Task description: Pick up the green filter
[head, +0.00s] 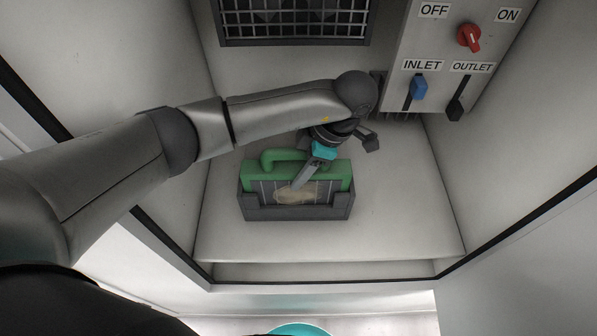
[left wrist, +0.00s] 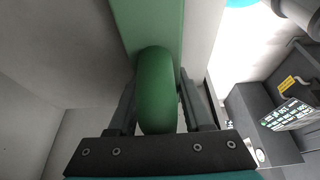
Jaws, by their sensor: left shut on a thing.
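The green filter (head: 340,171) stands upright in a dark grey holder (head: 295,213) on the pale slab floor. It has a rounded green handle (head: 275,158) on top and a panel with a pale brownish patch on its front. My left gripper (head: 302,180) reaches down over the filter from the upper right. In the left wrist view the green handle (left wrist: 155,85) lies between the two dark fingers of my left gripper (left wrist: 160,105), which is shut on it. The filter body (left wrist: 150,22) shows beyond the handle. My right gripper is in neither view.
A control panel at the upper right carries a red knob (head: 469,38), a blue inlet lever (head: 418,88) and a black outlet lever (head: 459,99). A grille (head: 295,22) is in the back wall. Side walls enclose the space; floor right of the holder is clear.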

